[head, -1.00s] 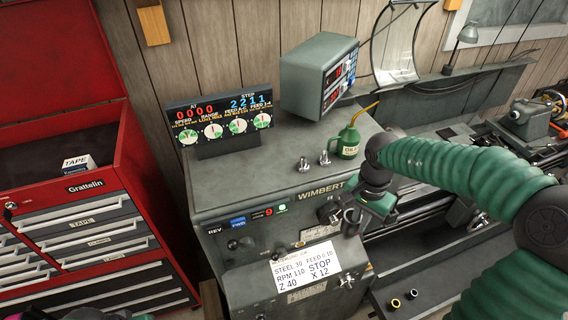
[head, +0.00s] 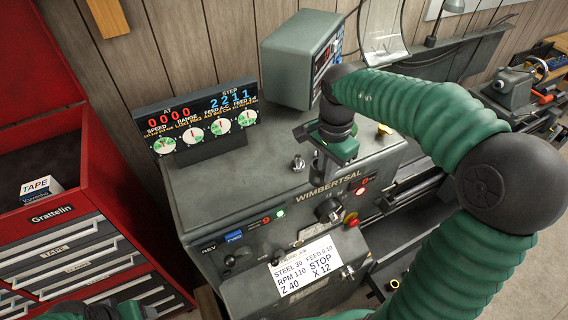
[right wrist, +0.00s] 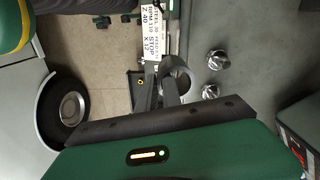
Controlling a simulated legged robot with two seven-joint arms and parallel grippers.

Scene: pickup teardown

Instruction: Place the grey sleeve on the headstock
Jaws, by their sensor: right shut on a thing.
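The grey-green headstock (head: 200,190) stands in the middle of the head view, with a broad flat top. My right gripper (head: 320,172) hangs over the front right of that top, pointing down. In the right wrist view its fingers are shut on the grey sleeve (right wrist: 176,78), a short ring with an open bore. The headstock top (right wrist: 240,85) lies to the right of the sleeve there. Only a green and dark piece of my left arm shows at the bottom left.
A silver fitting (head: 298,163) stands on the headstock top; the right wrist view shows two (right wrist: 216,60). The control panel (head: 196,122) and readout box (head: 300,60) stand behind. A red tool cabinet (head: 120,175) is at the left. A yellow ring (head: 394,284) lies low right.

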